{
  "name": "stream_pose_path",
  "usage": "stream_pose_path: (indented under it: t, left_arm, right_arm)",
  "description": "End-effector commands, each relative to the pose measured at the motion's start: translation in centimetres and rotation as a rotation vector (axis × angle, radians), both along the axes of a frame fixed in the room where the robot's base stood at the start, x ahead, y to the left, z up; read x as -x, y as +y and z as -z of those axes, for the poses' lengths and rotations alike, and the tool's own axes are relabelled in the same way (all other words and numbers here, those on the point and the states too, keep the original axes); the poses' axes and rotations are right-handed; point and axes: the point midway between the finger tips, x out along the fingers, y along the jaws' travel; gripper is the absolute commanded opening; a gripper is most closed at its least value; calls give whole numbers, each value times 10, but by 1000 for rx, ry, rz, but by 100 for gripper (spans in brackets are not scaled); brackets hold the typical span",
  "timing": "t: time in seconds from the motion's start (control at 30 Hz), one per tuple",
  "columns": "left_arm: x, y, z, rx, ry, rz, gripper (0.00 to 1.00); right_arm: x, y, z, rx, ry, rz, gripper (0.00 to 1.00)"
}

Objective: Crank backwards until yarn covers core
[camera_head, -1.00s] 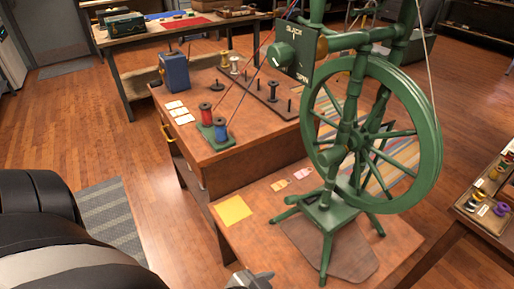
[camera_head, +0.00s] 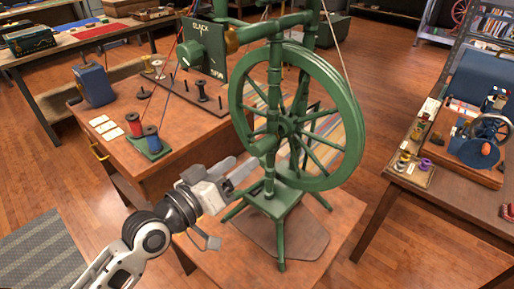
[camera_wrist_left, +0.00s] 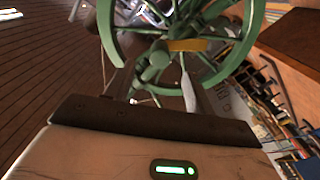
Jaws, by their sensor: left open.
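A large green spinning wheel (camera_head: 352,105) stands on the front wooden table. Its hub (camera_head: 285,127) and spokes are visible; a crank handle cannot be made out clearly. Thin yarn strands run up from the red spool (camera_head: 134,124) and the blue spool (camera_head: 152,138). I cannot tell how much yarn covers any core. My left gripper (camera_head: 240,170) is open and empty, left of the wheel's stand. The left wrist view shows the green wheel (camera_wrist_left: 112,35) ahead. My right gripper is not in view.
The rear table (camera_head: 165,175) holds a blue box (camera_head: 92,86), pale cards (camera_head: 103,125) and a rack of pegs. At right, a table (camera_head: 425,206) bears a spool tray and a blue device (camera_head: 482,148) with a small wheel. Wooden floor lies between the tables.

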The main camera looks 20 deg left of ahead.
Motion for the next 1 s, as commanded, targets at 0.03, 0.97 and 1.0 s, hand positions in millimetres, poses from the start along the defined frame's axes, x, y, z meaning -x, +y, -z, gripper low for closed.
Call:
stream_pose_path:
  t: [0.03, 0.97, 1.0]
  left_arm:
    - [-7, -3, -1, 4, -2, -1, 55]
    - [-74, -26, 1, 0, 1, 1, 55]
    - [-74, -26, 1, 0, 1, 1, 52]
  right_arm:
    - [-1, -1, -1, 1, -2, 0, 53]
    - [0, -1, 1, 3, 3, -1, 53]
    - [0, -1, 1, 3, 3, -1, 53]
